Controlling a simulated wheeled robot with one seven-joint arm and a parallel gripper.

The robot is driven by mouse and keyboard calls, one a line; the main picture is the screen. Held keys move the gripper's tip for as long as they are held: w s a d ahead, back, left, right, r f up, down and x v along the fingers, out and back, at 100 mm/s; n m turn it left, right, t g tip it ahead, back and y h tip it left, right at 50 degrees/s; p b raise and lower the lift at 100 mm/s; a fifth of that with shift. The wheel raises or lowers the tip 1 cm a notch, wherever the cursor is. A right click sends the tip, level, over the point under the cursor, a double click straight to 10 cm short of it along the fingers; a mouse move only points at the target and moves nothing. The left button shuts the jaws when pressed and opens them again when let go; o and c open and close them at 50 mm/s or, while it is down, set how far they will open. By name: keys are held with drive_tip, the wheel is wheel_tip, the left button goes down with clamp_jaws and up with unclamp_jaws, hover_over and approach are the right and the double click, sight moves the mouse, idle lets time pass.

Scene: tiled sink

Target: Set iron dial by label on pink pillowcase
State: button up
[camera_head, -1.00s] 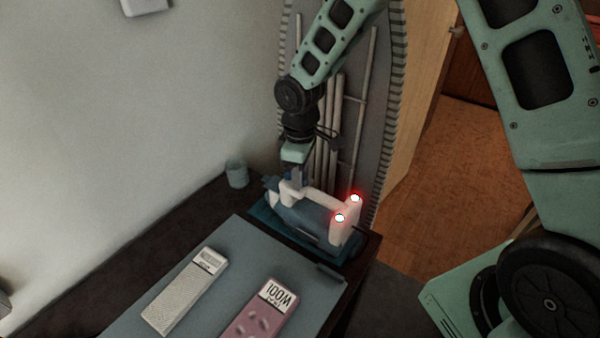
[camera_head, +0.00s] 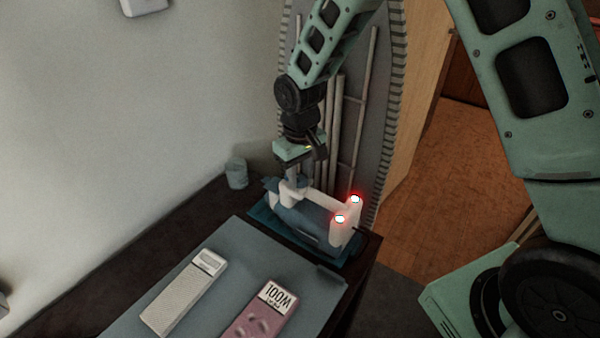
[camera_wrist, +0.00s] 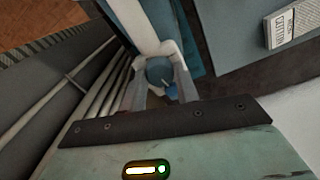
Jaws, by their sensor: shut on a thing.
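The blue and white iron (camera_head: 310,218) sits on a blue rest at the back right corner of the table, with two red lights lit at its right end. My gripper (camera_head: 291,182) points down at the iron's left end. In the wrist view its fingers (camera_wrist: 160,85) are shut on the round blue-grey dial (camera_wrist: 159,70), one on each side. A small blue mark shows at the dial's lower edge; dial markings cannot be read. The folded pink pillowcase (camera_head: 256,318) lies at the front, and its white label (camera_head: 276,296) reads WOOL, upside down.
A folded pale patterned cloth (camera_head: 180,300) with a white label lies left of the pink pillowcase on a grey mat (camera_head: 230,255). A small blue cup (camera_head: 237,174) stands by the wall. An ironing board (camera_head: 385,110) stands upright behind the iron.

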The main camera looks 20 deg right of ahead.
sight(300, 177)
idle(0.3)
drive_tip(key=o, duration=1)
wheel_tip(300, 177, up, 18)
drive_tip(key=shift+f, duration=0.25)
drive_tip(key=s+a+f+n, duration=0.1)
drive_tip(key=s+a, duration=0.1)
drive_tip(key=s, duration=0.7)
drive_tip(key=s+a+f+n, duration=0.1)
drive_tip(key=s+a+f, duration=0.1)
drive_tip(key=s, duration=0.7)
drive_tip(key=s+a+f+n, duration=0.1)
drive_tip(key=s+a+n, duration=0.1)
drive_tip(key=s, duration=0.7)
drive_tip(key=shift+s+f+y, duration=0.15)
drive_tip(key=shift+f+y, duration=0.15)
